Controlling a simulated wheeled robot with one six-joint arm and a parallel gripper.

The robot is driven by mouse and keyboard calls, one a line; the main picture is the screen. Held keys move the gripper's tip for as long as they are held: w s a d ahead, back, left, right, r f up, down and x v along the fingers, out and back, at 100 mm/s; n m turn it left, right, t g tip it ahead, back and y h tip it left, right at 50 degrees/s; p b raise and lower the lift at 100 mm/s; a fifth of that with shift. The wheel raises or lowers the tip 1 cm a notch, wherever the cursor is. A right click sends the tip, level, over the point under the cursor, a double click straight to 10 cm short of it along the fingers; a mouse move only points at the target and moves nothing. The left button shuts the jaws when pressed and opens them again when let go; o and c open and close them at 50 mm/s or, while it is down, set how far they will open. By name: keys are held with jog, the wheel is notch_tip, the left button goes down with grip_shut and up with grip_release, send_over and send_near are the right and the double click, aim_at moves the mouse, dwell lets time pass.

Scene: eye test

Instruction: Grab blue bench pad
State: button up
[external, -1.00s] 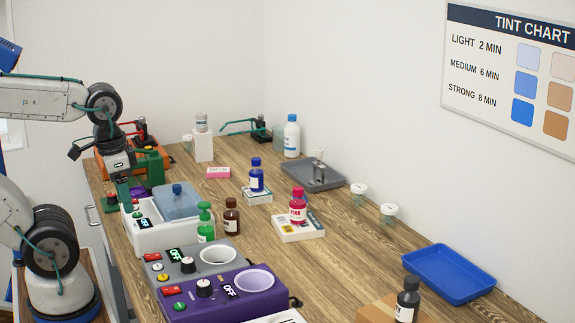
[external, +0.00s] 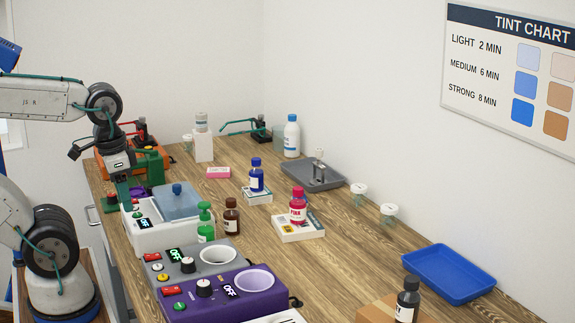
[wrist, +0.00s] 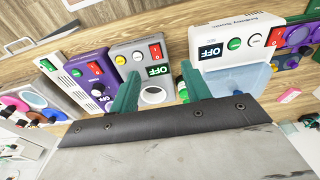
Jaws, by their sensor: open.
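A shallow blue tray-like thing with a raised rim (external: 448,273) lies on the right side of the bench in the external view. I cannot make out a flat blue pad in either view. My gripper (external: 121,192) hangs at the left edge of the bench, beside the white bath unit and far from the blue tray. In the wrist view its two teal fingers (wrist: 161,85) are apart with nothing between them. The blue tray cannot be made out in the wrist view.
A white bath unit (external: 147,239) with a blue lid, a grey heater (external: 215,275) and a purple heater (external: 215,306) line the front edge. Bottles, including a pink one (external: 298,207), and a grey tray (external: 325,182) stand behind. Bare wood (external: 350,250) lies left of the blue tray.

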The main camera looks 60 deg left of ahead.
jog(key=w+a+f+t+y, duration=0.1)
jog(key=w+a, duration=0.3)
jog(key=w, duration=0.5)
jog(key=w+a+f+n+t+y, duration=0.1)
jog(key=w+a, duration=0.3)
jog(key=w, duration=0.6)
jog(key=w+a+t, duration=0.3)
jog(key=w+a, duration=0.1)
jog(key=w, duration=0.6)
jog(key=shift+w+a+f+t+y, duration=0.15)
jog(key=shift+f+t+y, duration=0.15)
jog(key=shift+f+y, duration=0.1)
jog(key=w+a+f+t+h, duration=0.1)
jog(key=w+a+f, duration=0.1)
jog(key=w, duration=0.3)
jog(key=w+a+f+t, duration=0.2)
jog(key=w+f, duration=0.3)
jog(key=w, duration=0.1)
jog(key=w+a+f+m+t+h, duration=0.1)
jog(key=w+a+f+t, duration=0.1)
jog(key=w+f, duration=0.2)
jog(key=shift+w+a+h, duration=0.3)
jog(key=shift+w+a, duration=0.05)
jog(key=shift+w, duration=0.4)
jog(key=shift+w+f, duration=0.2)
jog(key=x, duration=0.7)
jog(key=shift+w+f, duration=0.15)
jog(key=shift+w, duration=0.2)
grip_shut()
